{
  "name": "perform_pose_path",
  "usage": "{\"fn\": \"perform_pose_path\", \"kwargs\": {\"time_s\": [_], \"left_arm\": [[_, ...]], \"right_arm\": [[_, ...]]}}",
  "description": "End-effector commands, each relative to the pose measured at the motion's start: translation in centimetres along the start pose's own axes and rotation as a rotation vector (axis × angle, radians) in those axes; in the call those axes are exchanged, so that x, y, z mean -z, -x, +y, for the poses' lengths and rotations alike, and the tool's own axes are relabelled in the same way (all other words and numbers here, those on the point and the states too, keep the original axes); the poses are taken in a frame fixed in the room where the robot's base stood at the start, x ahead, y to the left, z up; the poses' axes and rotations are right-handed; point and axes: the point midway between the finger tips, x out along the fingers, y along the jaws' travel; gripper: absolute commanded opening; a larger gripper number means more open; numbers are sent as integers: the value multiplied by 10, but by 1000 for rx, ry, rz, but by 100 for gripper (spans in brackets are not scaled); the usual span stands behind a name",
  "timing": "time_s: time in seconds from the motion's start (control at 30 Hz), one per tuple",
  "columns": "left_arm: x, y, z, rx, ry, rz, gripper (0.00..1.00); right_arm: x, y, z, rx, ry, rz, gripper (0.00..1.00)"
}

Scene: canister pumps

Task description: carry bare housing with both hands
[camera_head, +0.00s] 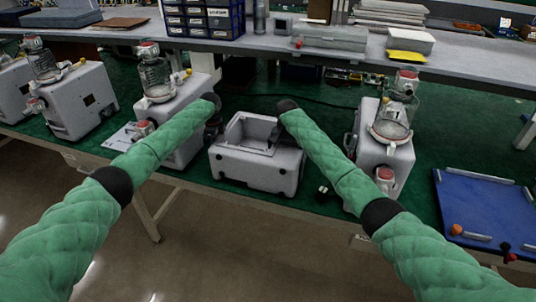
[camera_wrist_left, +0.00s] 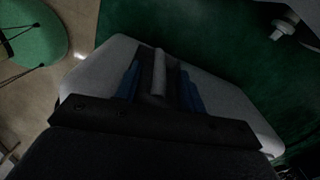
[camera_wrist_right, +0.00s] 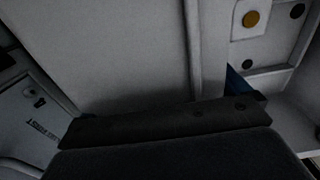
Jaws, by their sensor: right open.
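The bare housing (camera_head: 255,172) is a grey, open-topped box standing upright near the front edge of the green-topped bench. My left gripper (camera_head: 214,122) is at its left side and my right gripper (camera_head: 284,108) is at its upper right side. In the left wrist view, the blue fingers of my left gripper (camera_wrist_left: 160,88) lie on both sides of a narrow grey bar on the housing (camera_wrist_left: 100,62); whether they press on it is unclear. In the right wrist view, grey housing walls (camera_wrist_right: 120,55) fill the picture close up, and one blue finger of my open right gripper shows.
Assembled pumps with clear canisters stand left (camera_head: 180,95) and right (camera_head: 385,150) of the housing, close to my arms. A blue tray (camera_head: 490,205) with small parts lies at the right. A shelf (camera_head: 350,62) with blue bins (camera_head: 203,18) runs behind.

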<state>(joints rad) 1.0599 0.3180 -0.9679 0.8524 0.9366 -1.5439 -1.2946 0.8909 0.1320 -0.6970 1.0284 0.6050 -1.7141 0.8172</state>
Motion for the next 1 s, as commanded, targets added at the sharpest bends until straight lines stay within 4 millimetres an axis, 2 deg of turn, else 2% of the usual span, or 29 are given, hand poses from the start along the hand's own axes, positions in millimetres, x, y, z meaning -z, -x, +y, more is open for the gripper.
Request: {"fn": "perform_pose_path", "kwargs": {"time_s": [0.27,0.37,0.5,0.7,1.0], "left_arm": [[0,-1,0,0,0,0,40],[0,-1,0,1,0,0,24],[0,-1,0,1,0,0,0],[0,-1,0,1,0,0,0],[1,3,-1,4,0,1,0]], "right_arm": [[0,-2,0,0,0,0,100],[0,-2,0,0,0,0,84],[0,-1,0,0,0,0,57],[0,-1,0,0,0,0,20],[0,2,-1,1,1,2,20]]}}
